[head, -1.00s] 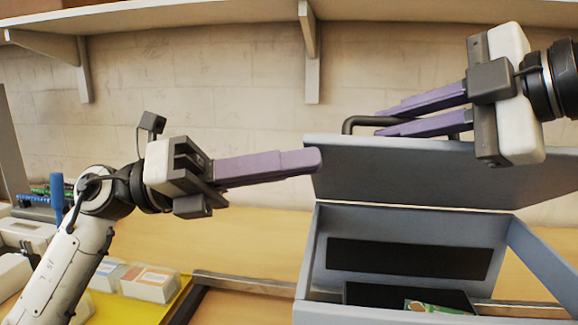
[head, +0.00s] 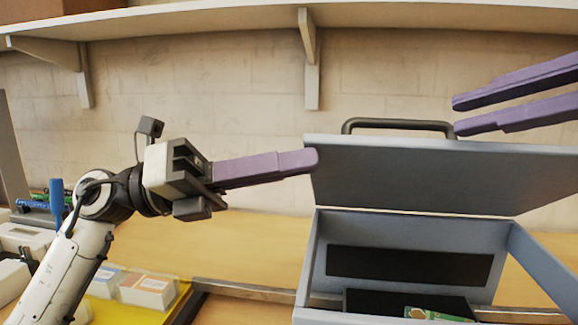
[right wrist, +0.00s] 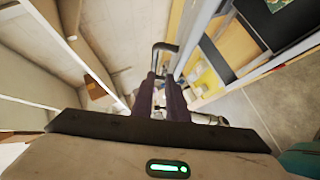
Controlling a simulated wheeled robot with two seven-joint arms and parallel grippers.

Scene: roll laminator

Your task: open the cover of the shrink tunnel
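The shrink tunnel (head: 402,227) is a grey-blue box with its front interior exposed. Its cover (head: 420,172) is raised, tilted up above the box opening. A black bar handle (head: 400,125) stands on the cover's top edge; it also shows in the right wrist view (right wrist: 165,47). My right gripper (head: 457,115) has two purple fingers, apart and empty, just right of the handle. They show in the right wrist view (right wrist: 163,77) too. My left gripper (head: 316,161) has its purple fingertips at the cover's left edge; contact is unclear. Its fingers overlap in view, so their gap is hidden.
A green circuit board (head: 435,314) lies low inside the tunnel. A rail (head: 245,290) runs left of it. Small boxes (head: 147,290) sit on a yellow mat at the left. A wall shelf (head: 220,22) spans above. The wooden table (head: 235,245) is clear between.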

